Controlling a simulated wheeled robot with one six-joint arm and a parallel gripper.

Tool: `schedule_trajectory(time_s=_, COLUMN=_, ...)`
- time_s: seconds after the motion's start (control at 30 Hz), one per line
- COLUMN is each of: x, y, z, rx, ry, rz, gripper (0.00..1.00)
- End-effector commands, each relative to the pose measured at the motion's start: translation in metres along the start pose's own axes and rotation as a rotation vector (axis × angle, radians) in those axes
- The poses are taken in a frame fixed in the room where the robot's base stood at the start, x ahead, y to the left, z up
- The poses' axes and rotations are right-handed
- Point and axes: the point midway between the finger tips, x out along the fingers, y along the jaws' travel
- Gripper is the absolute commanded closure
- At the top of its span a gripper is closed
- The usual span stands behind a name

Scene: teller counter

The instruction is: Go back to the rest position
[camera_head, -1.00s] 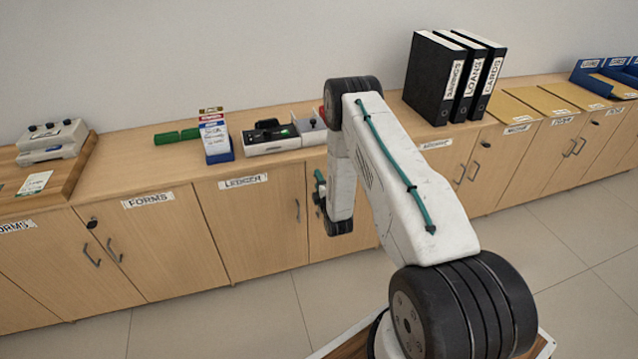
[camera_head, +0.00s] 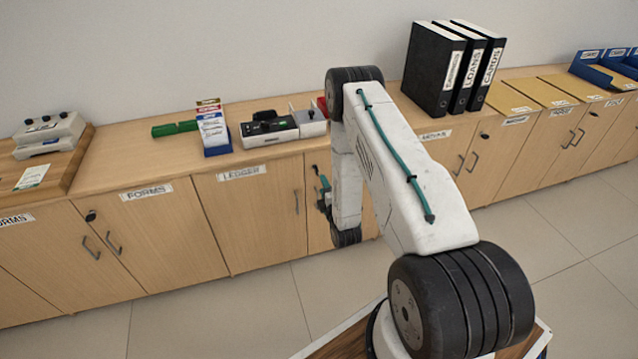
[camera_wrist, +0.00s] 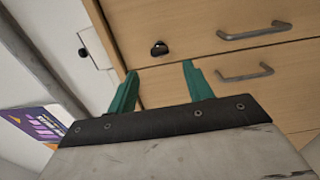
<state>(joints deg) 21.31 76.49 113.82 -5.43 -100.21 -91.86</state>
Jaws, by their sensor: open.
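My gripper (camera_wrist: 158,88) shows in the wrist view with its two green fingers apart and nothing between them. Past the fingers are wooden fronts with grey handles and a dark lock. In the head view my gripper (camera_head: 322,192) hangs low in front of the cabinet doors, partly hidden by my arm. My arm is bent, with its elbow above the counter's front edge and its forearm pointing down. I cannot tell how far the fingers are from the cabinet.
The wooden counter (camera_head: 110,165) runs along the wall. It bears a card holder (camera_head: 213,132), a black and white device (camera_head: 268,130), a green roll (camera_head: 174,128), black binders (camera_head: 432,70), tan folders (camera_head: 547,88) and blue trays (camera_head: 592,72). The tiled floor (camera_head: 235,310) in front is clear.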

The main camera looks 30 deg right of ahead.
Motion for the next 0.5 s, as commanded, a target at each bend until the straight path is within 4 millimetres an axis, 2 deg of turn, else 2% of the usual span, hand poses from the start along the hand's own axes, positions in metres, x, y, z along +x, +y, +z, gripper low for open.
schedule_trajectory(time_s=0.3, x=0.000, y=-0.002, z=0.000, rx=0.033, ry=0.000, rz=-0.010, gripper=0.49)
schedule_trajectory(time_s=0.37, x=0.000, y=-0.014, z=0.000, rx=0.085, ry=-0.001, rz=-0.066, gripper=0.49)
schedule_trajectory(time_s=0.43, x=-0.005, y=-0.036, z=-0.001, rx=0.162, ry=-0.011, rz=-0.179, gripper=0.49)
schedule_trajectory(time_s=0.5, x=-0.021, y=-0.069, z=-0.002, rx=0.258, ry=-0.040, rz=-0.345, gripper=0.49)
